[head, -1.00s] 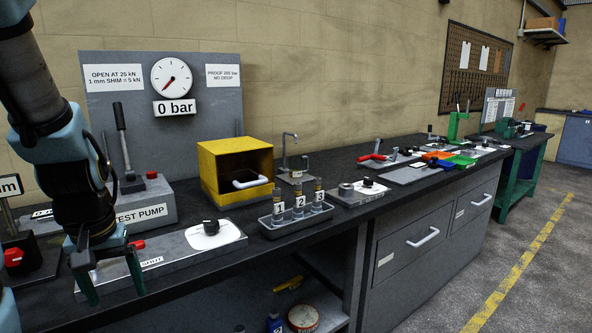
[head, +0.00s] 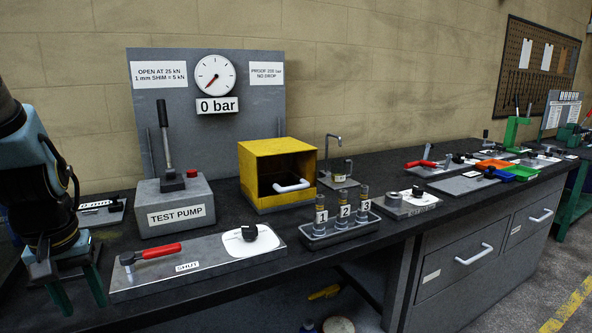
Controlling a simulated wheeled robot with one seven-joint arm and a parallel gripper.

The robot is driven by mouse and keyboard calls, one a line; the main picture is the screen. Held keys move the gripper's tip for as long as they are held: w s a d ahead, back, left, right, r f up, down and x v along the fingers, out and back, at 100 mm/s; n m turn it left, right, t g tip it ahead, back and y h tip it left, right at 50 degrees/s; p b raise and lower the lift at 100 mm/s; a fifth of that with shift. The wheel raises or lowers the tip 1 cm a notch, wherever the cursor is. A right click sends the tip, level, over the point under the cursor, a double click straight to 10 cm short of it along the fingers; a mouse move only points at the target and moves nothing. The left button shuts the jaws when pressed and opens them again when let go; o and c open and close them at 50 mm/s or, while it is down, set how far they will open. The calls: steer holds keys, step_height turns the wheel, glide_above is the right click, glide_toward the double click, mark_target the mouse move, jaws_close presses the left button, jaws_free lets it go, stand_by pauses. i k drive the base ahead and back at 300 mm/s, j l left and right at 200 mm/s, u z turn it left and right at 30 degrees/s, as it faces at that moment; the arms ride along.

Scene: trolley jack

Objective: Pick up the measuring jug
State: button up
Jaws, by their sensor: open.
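I cannot make out a measuring jug for sure in the head view. A bent grey spout on a small stand (head: 328,150) is right of the yellow box, with a small pale shape beneath it too small to tell. My gripper (head: 84,305) is at the lower left, pointing down, with its two green fingers apart and nothing seen between them. It is over the bench's front left, left of a grey plate with a red lever (head: 158,251).
The test pump (head: 178,215), yellow open-front box (head: 262,153) and a tray of numbered cylinders (head: 340,237) stand along the dark bench. Red, orange and green items are farther right. Below the bench is a shelf with small containers (head: 338,325). Bare bench top shows between items.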

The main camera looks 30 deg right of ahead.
mark_target(339, 165)
steer(key=l+u, duration=0.4)
steer(key=k+l+u, duration=0.15)
steer(key=u, duration=0.2)
steer(key=k+l+u, duration=0.15)
steer(key=l+u, duration=0.25)
steer(key=j, duration=0.1)
